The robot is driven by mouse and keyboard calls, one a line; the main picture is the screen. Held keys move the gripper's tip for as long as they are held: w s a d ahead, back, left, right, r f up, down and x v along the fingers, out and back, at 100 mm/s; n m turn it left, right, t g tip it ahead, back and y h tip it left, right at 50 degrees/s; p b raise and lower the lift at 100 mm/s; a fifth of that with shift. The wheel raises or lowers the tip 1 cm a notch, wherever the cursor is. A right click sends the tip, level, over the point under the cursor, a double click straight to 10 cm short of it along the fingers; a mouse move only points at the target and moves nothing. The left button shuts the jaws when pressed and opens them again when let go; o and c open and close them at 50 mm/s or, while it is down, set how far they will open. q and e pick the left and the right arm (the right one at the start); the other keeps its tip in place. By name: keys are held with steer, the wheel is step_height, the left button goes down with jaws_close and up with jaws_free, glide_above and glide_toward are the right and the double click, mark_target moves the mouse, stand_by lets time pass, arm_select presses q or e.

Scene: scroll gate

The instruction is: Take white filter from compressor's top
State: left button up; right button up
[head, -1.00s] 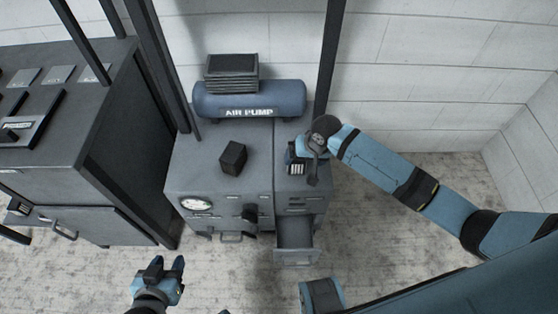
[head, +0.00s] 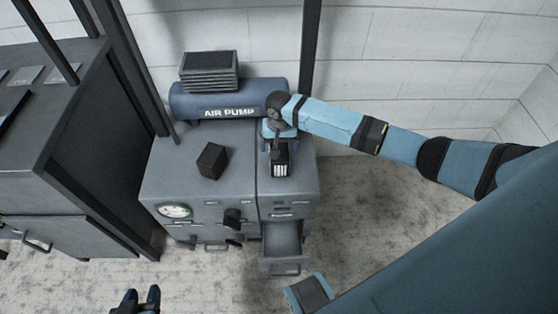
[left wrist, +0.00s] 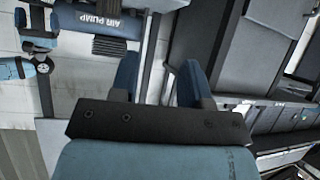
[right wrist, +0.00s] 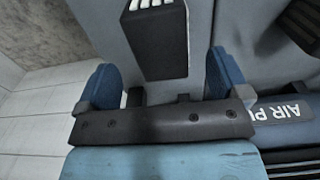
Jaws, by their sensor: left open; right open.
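The white filter (head: 281,170) is a small dark box with white pleats on one face, standing on the right part of the compressor's grey top (head: 299,180). My right gripper (head: 279,148) is open at the filter's back side, its arm reaching in from the right. In the right wrist view the filter (right wrist: 152,45) shows ahead, lined up between the two spread blue fingers (right wrist: 165,80), with gaps on both sides; it is not gripped. My left gripper (head: 140,299) is open and empty, low in front of the compressor. It also shows empty in the left wrist view (left wrist: 157,75).
A plain black block (head: 212,160) stands left of the filter. The blue air pump tank (head: 228,100) with a ribbed black box (head: 209,71) lies behind. An open drawer (head: 284,240) juts out in front. Dark posts (head: 131,65) rise at the left.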

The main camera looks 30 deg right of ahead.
mark_target(280, 157)
step_height(280, 157, down, 6)
steer(key=shift+s+f+b, duration=0.1)
steer(key=shift+f+b, duration=0.15)
steer(key=shift+b, duration=0.65)
steer(key=shift+c, duration=0.2)
steer(key=c, duration=1)
